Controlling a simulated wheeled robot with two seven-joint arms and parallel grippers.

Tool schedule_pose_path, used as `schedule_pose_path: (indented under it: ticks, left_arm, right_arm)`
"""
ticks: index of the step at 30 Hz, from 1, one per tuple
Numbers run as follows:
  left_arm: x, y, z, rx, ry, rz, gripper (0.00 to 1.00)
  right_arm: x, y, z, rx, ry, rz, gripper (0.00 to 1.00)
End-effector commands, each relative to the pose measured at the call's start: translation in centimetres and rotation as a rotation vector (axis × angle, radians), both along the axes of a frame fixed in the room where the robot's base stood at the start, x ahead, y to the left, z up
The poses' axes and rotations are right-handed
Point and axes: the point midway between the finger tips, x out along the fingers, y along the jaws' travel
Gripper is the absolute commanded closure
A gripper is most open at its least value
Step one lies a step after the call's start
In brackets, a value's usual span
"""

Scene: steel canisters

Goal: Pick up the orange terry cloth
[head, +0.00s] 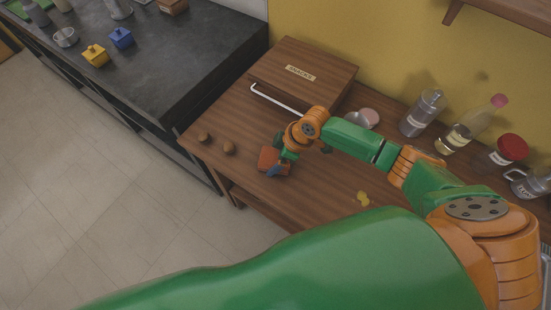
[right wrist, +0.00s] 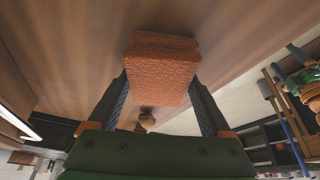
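The orange terry cloth (head: 269,158) is a small, thick, folded block near the front edge of the wooden table (head: 330,195). My right gripper (head: 277,168) is at the cloth, and its fingers partly cover it in the head view. In the right wrist view the cloth (right wrist: 160,70) fills the space between the two widely spread fingertips of my right gripper (right wrist: 160,82). The fingers are open, one on each side of the cloth; whether they touch it is hard to tell. My left gripper is not in view.
Two brown round things (head: 204,136) lie left of the cloth. A wooden box (head: 305,75) stands behind, with a white rod (head: 278,101) before it. A metal canister (head: 422,112), a bottle (head: 466,127) and a red-lidded jar (head: 507,150) stand along the wall. Yellow pieces (head: 363,198) lie right.

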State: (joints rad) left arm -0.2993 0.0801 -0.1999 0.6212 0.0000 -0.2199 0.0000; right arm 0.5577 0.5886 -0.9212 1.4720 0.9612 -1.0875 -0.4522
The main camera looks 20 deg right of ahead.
Motion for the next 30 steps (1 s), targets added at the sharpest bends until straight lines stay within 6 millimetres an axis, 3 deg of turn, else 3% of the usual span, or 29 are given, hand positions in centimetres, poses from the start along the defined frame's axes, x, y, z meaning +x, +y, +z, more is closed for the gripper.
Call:
schedule_pose_path:
  ticks: [1,5,6,14,18,25,30]
  left_arm:
    - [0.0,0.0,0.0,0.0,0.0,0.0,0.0]
    - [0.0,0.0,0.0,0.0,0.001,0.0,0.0]
    - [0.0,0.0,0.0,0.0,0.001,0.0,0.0]
    - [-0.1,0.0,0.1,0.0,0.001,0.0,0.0]
    - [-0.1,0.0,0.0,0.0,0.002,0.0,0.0]
    - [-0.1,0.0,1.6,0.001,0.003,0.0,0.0]
    - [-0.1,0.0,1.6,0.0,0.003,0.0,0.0]
  right_arm:
    - [0.0,0.0,0.0,-0.001,0.0,0.0,0.43]
    - [0.0,0.0,0.0,-0.001,0.0,0.0,0.78]
    - [0.0,0.0,0.0,-0.001,0.0,0.0,0.8]
    - [0.0,0.0,0.8,-0.001,-0.001,0.001,0.8]
    - [0.1,0.0,3.5,0.001,-0.007,0.002,0.8]
    - [-4.5,2.6,10.1,0.002,-0.005,0.006,0.8]
    - [-9.0,5.1,11.9,0.002,-0.002,0.006,0.8]
